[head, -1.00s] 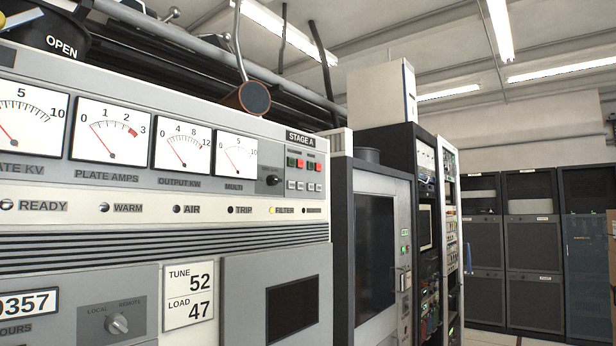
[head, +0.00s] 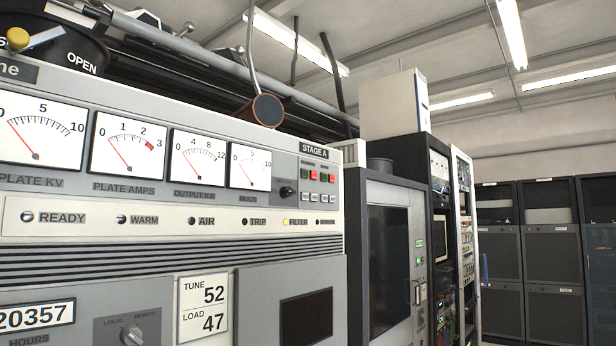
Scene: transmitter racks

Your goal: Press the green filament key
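A small group of green and red keys sits at the upper right of the grey transmitter panel, under the "STAGE A" label (head: 314,149). The leftmost green key (head: 304,172) has a red key (head: 313,174) beside it. More small keys continue to the right, with a row of pale buttons (head: 318,197) below. The labels over the keys are too small to read, so I cannot tell which one is filament. My gripper is not in view.
A black knob (head: 287,192) sits left of the keys, beside the multi meter (head: 250,167). An indicator row runs below, with the filter lamp (head: 285,222) lit yellow. A dark cabinet (head: 388,265) stands right of the panel. Pipes (head: 230,75) run above.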

